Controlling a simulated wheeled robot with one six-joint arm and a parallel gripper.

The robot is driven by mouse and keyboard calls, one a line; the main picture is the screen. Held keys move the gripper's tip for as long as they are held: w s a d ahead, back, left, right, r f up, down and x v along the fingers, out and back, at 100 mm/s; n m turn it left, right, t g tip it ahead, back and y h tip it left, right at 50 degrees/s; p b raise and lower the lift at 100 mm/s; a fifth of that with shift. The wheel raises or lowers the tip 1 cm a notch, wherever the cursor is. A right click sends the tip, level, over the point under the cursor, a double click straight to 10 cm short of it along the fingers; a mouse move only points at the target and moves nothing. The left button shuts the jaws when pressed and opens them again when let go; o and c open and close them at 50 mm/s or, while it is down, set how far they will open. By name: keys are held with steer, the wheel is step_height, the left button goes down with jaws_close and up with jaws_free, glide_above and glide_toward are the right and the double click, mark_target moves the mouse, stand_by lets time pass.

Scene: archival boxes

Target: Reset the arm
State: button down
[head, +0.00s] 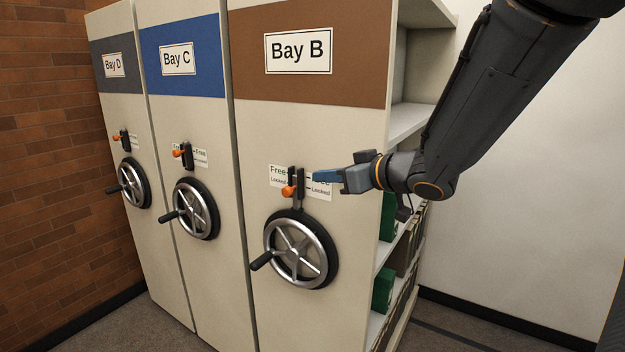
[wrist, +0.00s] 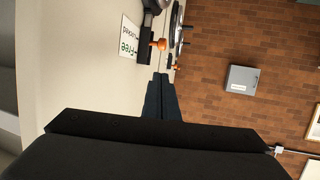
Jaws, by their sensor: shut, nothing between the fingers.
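My dark grey arm reaches in from the upper right in the head view. My gripper (head: 318,177) is shut and empty, its blue fingertips pointing left in front of the Bay B end panel (head: 350,120). The fingertips overlap the Free/Locked label beside the lock lever with an orange knob (head: 288,191). I cannot tell whether they touch anything. In the wrist view the closed fingers (wrist: 161,78) point toward the picture's top, with the orange knob (wrist: 160,44) just above their tips.
Below the Bay B lever is a handwheel (head: 300,249) with a black handle. Bay C (head: 180,110) and Bay D (head: 115,115) stand to the left, each with a lever and wheel. Shelves with green boxes (head: 383,288) show at Bay B's open right side. A brick wall (head: 40,150) stands at far left.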

steer(key=d+f+m+h, duration=0.1)
steer(key=d+f, duration=0.1)
steer(key=d+f+m+h, duration=0.1)
steer(key=d+f+h, duration=0.1)
steer(key=d, duration=0.1)
steer(key=s+d+f+m+h, duration=0.1)
steer(key=d+f+h, duration=0.1)
steer(key=shift+d+f, duration=0.2)
steer(key=shift+d, duration=0.1)
steer(key=s+d+f+m+g+h, duration=0.2)
steer(key=s+f+g, duration=0.1)
steer(key=s+f, duration=0.3)
steer(key=s+d+f+m+g+h, duration=0.2)
steer(key=s+d+f+g+h, duration=0.1)
steer(key=s+f, duration=0.4)
steer(key=s+a+f+g+y, duration=0.1)
steer(key=s+g, duration=0.3)
steer(key=s, duration=0.5)
steer(key=shift+a+f+m+b, duration=0.3)
steer(key=shift+a+f+b, duration=0.1)
steer(key=shift+a+f, duration=0.4)
steer(key=shift+d, duration=0.15)
